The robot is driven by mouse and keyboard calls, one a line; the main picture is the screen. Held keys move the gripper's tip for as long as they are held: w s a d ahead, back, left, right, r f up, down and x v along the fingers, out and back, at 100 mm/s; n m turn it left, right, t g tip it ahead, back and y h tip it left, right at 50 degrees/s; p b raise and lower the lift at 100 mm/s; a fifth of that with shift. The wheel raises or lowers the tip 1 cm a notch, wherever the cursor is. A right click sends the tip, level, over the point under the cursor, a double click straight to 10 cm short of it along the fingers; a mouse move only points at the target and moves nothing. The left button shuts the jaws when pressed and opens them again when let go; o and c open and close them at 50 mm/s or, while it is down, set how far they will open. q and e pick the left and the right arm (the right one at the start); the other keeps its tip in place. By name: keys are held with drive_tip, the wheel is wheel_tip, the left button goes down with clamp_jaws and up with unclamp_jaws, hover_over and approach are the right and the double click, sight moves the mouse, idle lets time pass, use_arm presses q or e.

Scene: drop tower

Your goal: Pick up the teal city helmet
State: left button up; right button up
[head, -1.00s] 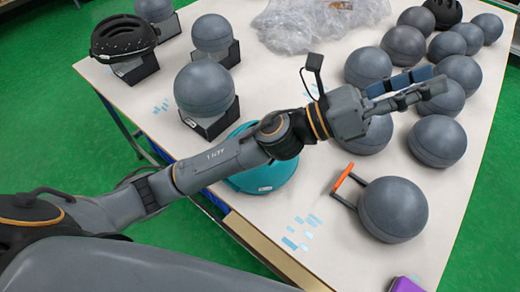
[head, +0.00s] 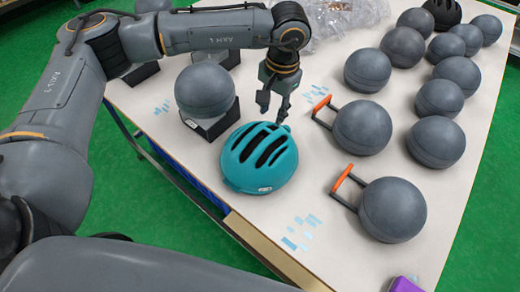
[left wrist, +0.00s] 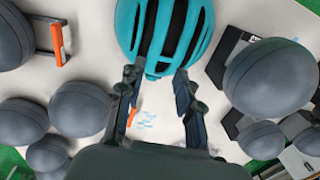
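The teal city helmet (head: 260,158) rests on the white table near its front left edge, vents facing up. My left gripper (head: 273,112) points down just behind the helmet in the head view, its fingers apart. In the left wrist view the helmet (left wrist: 165,35) lies ahead of the open fingers (left wrist: 157,85), with nothing visible between them. I cannot tell whether the fingertips touch the shell. My right gripper is in neither view.
A grey ball on a black stand (head: 205,90) is close to the left of the helmet. Grey balls with orange-tipped handles (head: 362,127) stand to its right, with several more balls behind. A plastic bag (head: 325,20) lies at the back. Table around the helmet's front right is clear.

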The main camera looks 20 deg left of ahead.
use_arm(q)
drive_tip(key=p, duration=0.1)
hover_over(269, 140)
wheel_tip(269, 140, down, 6)
drive_tip(key=shift+d+r, duration=0.1)
drive_tip(key=shift+d, duration=0.05)
drive_tip(key=shift+s+f+p, duration=0.1)
drive_tip(key=shift+f+p, duration=0.25)
drive_tip(key=shift+p, duration=0.1)
wheel_tip(269, 140, down, 4)
drive_tip(key=shift+r+p, duration=0.15)
drive_tip(key=shift+p, duration=0.75)
drive_tip(key=shift+f, duration=0.4)
clamp_jaws()
